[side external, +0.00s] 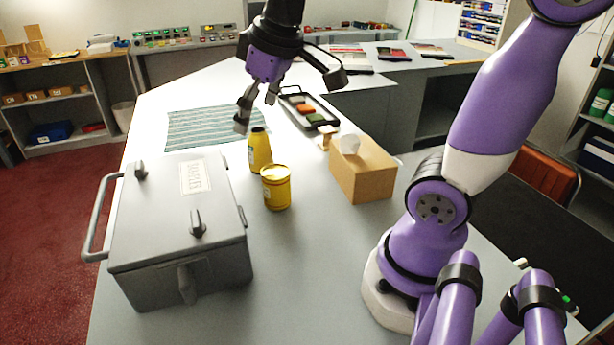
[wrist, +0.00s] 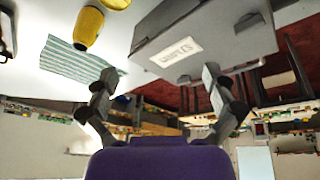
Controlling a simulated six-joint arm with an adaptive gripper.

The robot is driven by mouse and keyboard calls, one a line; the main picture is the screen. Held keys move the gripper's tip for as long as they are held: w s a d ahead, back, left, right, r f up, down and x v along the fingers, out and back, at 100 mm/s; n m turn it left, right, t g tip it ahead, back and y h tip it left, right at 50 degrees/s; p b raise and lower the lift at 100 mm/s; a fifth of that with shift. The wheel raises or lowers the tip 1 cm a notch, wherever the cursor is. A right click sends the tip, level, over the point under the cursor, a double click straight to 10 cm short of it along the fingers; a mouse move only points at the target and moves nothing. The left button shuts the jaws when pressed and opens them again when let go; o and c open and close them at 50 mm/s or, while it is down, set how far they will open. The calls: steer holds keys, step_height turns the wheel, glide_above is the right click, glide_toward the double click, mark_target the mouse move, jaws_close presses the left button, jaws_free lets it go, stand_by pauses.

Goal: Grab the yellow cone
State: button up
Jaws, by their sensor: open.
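No plain yellow cone shape shows. Two yellow things stand on the grey counter (side external: 300,270): a tapered yellow bottle with a dark top (side external: 260,152) and a wider yellow tub (side external: 276,190) close in front of it. In the wrist view the bottle (wrist: 88,26) and part of the tub (wrist: 117,3) lie at the top edge, left of centre. My gripper (side external: 257,112) is open and empty, above the counter near the bottle's top and apart from it. Its two fingers (wrist: 158,78) show spread in the wrist view, with nothing between them.
A grey lidded case (side external: 165,230) with a handle stands left of the yellow things. A brown tissue box (side external: 365,175) stands to their right. Behind are a striped cloth (side external: 200,130) and a dark tray (side external: 293,97) of coloured swatches. The front counter is clear.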

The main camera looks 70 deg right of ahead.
steer(key=w+d+r+g, duration=0.1)
steer(key=w+d, duration=0.4)
steer(key=w, duration=0.1)
steer(key=n+g, duration=0.2)
glide_above(261, 145)
steer(key=w+a, duration=0.1)
steer(key=w, duration=0.1)
step_height(261, 145, down, 5)
steer(key=shift+n+g+y, duration=0.3)
steer(key=shift+n+g, duration=0.1)
steer(key=shift+g, duration=0.2)
steer(key=d+f, duration=0.1)
steer(key=f, duration=0.3)
steer(key=d+f, duration=0.1)
steer(key=f, duration=0.4)
steer(key=d+f, duration=0.1)
steer(key=f, duration=0.4)
steer(key=shift+s+f, duration=0.15)
steer(key=shift+s, duration=0.2)
steer(key=c, duration=1.3)
